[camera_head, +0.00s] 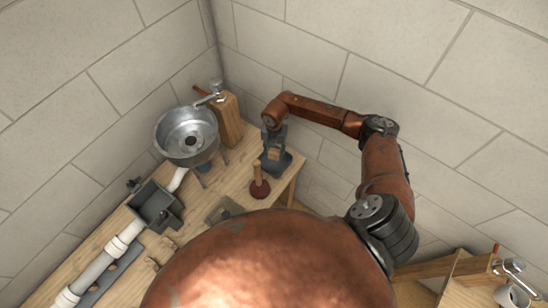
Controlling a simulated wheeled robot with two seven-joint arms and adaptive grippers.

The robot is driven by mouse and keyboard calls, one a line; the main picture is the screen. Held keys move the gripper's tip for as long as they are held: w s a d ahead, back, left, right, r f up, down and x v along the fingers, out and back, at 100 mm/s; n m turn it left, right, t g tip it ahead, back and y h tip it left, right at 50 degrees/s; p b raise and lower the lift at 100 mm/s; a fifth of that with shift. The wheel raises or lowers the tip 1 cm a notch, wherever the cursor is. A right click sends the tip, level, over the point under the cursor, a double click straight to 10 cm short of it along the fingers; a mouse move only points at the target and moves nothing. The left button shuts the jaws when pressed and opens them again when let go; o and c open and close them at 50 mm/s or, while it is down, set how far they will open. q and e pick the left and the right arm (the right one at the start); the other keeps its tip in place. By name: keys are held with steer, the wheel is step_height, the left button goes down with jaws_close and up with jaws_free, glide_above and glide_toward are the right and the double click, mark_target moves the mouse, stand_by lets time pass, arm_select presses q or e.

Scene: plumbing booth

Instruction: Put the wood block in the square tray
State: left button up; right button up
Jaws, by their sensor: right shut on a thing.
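My right gripper (273,145) points down at the back right corner of the wooden bench. It is shut on the wood block (273,154), a small light brown piece seen just below the fingers. The dark grey square tray (286,166) lies on the bench under the block, and the arm and block cover part of it. The block appears over the tray; I cannot tell whether it touches the tray floor. My left gripper is out of view.
A plunger (259,184) with a red-brown cup stands just in front of the tray. A metal basin (188,134) is to the left, with a white pipe (95,270) and dark box (154,205) nearer. Block walls close off the back and right.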

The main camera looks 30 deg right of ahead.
mark_target(274, 158)
steer(key=shift+f, duration=2.6)
steer(key=shift+f, duration=0.2)
steer(key=o, duration=1.1)
steer(key=shift+r, duration=0.1)
step_height(274, 158, up, 12)
steer(key=shift+r+b, duration=0.15)
steer(key=shift+b, duration=0.35)
steer(key=shift+a, duration=0.1)
